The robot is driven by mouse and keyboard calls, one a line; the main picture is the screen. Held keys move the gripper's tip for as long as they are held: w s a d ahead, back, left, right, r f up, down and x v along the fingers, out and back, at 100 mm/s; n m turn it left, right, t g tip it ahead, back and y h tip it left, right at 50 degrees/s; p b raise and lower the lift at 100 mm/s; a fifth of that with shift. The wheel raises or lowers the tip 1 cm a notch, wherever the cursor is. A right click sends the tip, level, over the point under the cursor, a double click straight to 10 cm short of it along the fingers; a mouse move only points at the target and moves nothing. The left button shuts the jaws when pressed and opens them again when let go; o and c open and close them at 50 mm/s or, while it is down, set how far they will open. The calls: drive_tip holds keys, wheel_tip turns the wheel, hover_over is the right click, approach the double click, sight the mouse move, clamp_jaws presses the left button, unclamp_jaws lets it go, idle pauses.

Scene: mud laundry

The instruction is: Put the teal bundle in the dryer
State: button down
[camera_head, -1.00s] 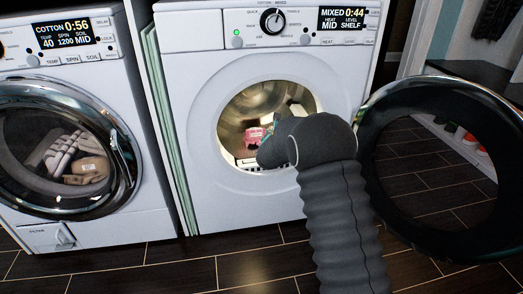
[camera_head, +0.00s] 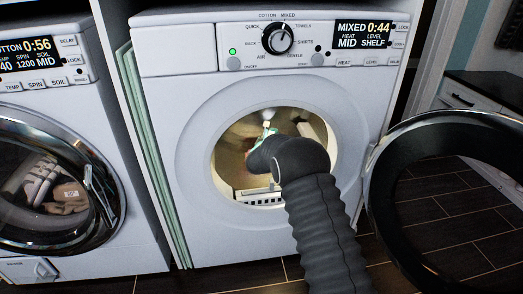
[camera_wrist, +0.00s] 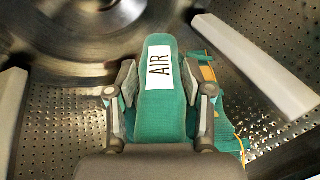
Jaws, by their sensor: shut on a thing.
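The teal bundle (camera_wrist: 163,118) fills the middle of the wrist view, with a white label reading AIR. My gripper (camera_wrist: 168,88) is shut on it, with one finger on each side. In the head view, the dryer (camera_head: 190,110) stands in the middle with its round door (camera_head: 383,185) swung open to the right. My arm reaches through the opening, and only a sliver of teal shows past my wrist. The wrist view shows perforated metal drum wall (camera_wrist: 65,100) around the bundle. My arm hides most of my gripper and the bundle in the head view.
Pale drum vanes (camera_wrist: 262,68) flank the bundle in the wrist view. The dryer's display (camera_head: 362,35) reads MIXED 0:44, MID, SHELF. A washer (camera_head: 125,225) with a closed door and laundry inside stands at left. A dark counter (camera_head: 490,90) is at right.

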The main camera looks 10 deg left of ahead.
drive_tip(key=w+a+f, duration=0.1)
drive_tip(key=a, duration=0.1)
drive_tip(key=w+a+f, duration=0.1)
drive_tip(key=shift+w+a+f, duration=0.1)
drive_tip(key=shift+a+f, duration=0.25)
drive_tip(key=shift+a, duration=0.05)
drive_tip(key=shift+f, duration=1.95)
drive_tip(key=shift+f+b, duration=0.65)
drive_tip(key=shift+b, duration=0.1)
drive_tip(key=shift+c, duration=2.3)
unclamp_jaws()
drive_tip(key=shift+r+p, duration=0.45)
drive_tip(key=shift+p, duration=0.15)
drive_tip(key=v, duration=1.2)
drive_tip(key=shift+r, duration=0.25)
